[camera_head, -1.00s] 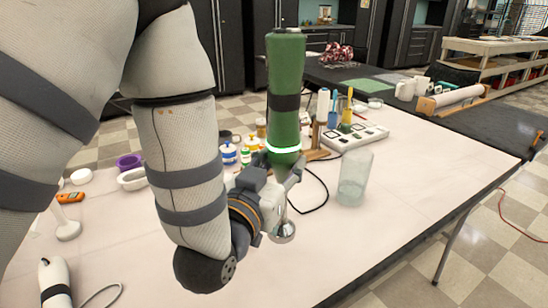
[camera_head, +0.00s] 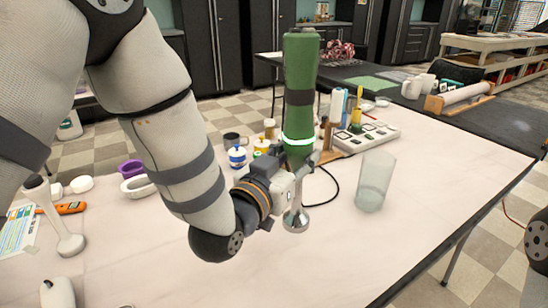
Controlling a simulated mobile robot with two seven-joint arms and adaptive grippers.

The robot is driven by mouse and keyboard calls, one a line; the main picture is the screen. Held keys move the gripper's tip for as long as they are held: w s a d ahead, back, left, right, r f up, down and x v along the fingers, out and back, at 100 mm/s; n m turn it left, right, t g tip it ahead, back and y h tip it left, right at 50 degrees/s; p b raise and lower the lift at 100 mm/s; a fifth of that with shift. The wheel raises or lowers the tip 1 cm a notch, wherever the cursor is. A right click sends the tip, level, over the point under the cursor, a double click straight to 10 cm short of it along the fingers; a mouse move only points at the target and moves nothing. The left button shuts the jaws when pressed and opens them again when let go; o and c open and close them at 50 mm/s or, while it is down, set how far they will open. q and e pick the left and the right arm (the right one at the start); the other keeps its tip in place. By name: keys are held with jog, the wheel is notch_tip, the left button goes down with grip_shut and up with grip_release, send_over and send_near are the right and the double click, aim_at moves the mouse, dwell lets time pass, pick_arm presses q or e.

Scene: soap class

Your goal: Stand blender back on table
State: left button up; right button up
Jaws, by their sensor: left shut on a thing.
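The blender (camera_head: 301,85) is a tall green body with a dark band, a glowing white ring and a silver bell-shaped foot (camera_head: 296,221). It is close to upright, body up and foot down. My left gripper (camera_head: 299,181) comes in from the left and is shut on the blender just below the green body. The fingers hide part of the shaft. The foot is at or just above the pale table (camera_head: 330,255); I cannot tell whether it touches. My right gripper is not in view.
A clear glass (camera_head: 375,182) stands right of the blender. A dark cord loops behind it. Small jars (camera_head: 237,157), a bottle rack and a white tray (camera_head: 372,137) stand behind. White items and a purple bowl (camera_head: 131,168) lie left. The table's front right is clear.

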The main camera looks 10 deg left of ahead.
pick_arm(q)
jog(key=w+d+f+m+g+h+b, duration=0.1)
jog(key=w+d+m+h, duration=0.1)
jog(key=d, duration=0.5)
jog(key=shift+w+f+m+g+h, duration=0.15)
jog(key=shift+w+m+g+h, duration=0.2)
jog(key=shift+w+h, duration=0.55)
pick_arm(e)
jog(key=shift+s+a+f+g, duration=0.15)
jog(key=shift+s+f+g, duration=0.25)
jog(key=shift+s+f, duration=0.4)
pick_arm(q)
jog(key=shift+w, duration=0.15)
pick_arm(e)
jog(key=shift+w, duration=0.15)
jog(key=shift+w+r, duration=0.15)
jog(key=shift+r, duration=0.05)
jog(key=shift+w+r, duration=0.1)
